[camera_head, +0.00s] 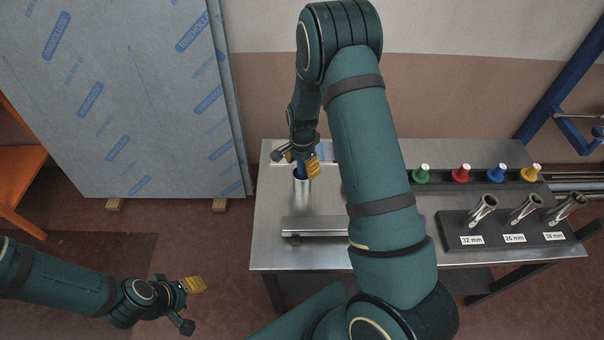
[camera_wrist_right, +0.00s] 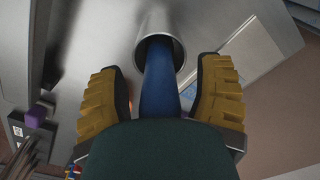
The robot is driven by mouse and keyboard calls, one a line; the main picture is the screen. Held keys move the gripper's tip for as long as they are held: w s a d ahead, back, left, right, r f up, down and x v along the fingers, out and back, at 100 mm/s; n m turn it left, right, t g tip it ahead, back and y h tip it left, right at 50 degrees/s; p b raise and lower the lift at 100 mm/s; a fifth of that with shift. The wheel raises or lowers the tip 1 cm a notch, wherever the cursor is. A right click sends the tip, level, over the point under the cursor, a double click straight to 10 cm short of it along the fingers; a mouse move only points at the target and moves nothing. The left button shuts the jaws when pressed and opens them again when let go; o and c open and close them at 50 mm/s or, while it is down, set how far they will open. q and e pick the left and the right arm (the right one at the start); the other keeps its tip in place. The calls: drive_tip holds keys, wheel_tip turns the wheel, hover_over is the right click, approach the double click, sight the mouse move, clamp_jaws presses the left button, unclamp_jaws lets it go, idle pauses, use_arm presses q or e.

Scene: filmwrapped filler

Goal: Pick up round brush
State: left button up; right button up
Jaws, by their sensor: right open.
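A blue shaft (camera_head: 301,169), which looks like the round brush's handle, stands in a metal cup (camera_head: 302,186) at the left of the table. In the right wrist view the blue shaft (camera_wrist_right: 159,82) runs into the mouth of the metal cup (camera_wrist_right: 160,22); its lower end is hidden inside. My right gripper (camera_head: 299,161) is over the cup, with its yellow-padded fingers open on either side of the shaft. In the wrist view gaps show between the shaft and both pads. My left gripper (camera_head: 190,304) is open and empty, low at the left, away from the table.
A metal bar (camera_head: 314,227) lies in front of the cup on the steel table (camera_head: 276,257). Green, red, blue and yellow knobs (camera_head: 461,173) stand at the back right. A dark block with angled metal tubes (camera_head: 483,208), labelled by size, is at the right. Film-wrapped sheets (camera_head: 130,100) lean at left.

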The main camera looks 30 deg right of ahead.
clamp_jaws()
drive_tip(key=shift+r, duration=0.15)
